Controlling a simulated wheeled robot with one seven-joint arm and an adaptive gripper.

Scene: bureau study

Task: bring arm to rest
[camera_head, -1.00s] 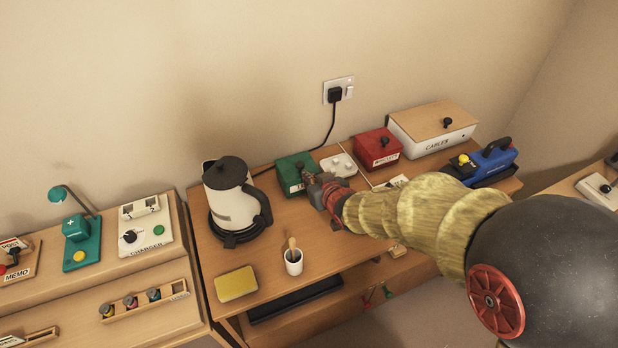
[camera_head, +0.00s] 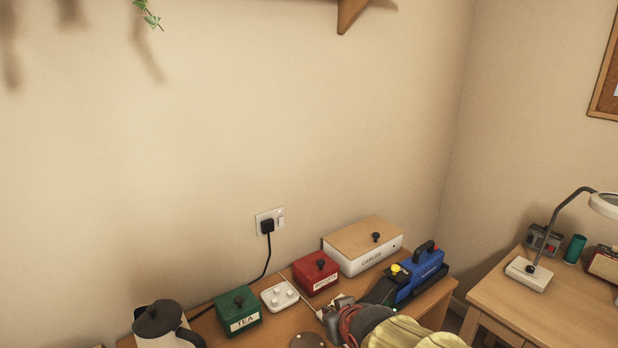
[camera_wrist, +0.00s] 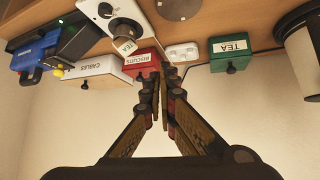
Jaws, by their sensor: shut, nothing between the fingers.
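My gripper (camera_wrist: 164,74) shows in the wrist view with its two fingers together and nothing between them. In that view the desk scene appears upside down, and the fingertips overlap the space beside the red BISCUITS box (camera_wrist: 141,64). In the head view my arm, with its yellowish sleeve, reaches in at the bottom edge, low in front of the desk objects. My gripper's fingertips are hard to make out there.
The desk (camera_head: 285,330) holds a kettle (camera_head: 160,325), green TEA box (camera_head: 238,311), white socket block (camera_head: 279,296), red box (camera_head: 315,272), CABLES box (camera_head: 362,246) and blue device (camera_head: 415,275). A side table (camera_head: 560,310) with a lamp (camera_head: 530,272) stands right.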

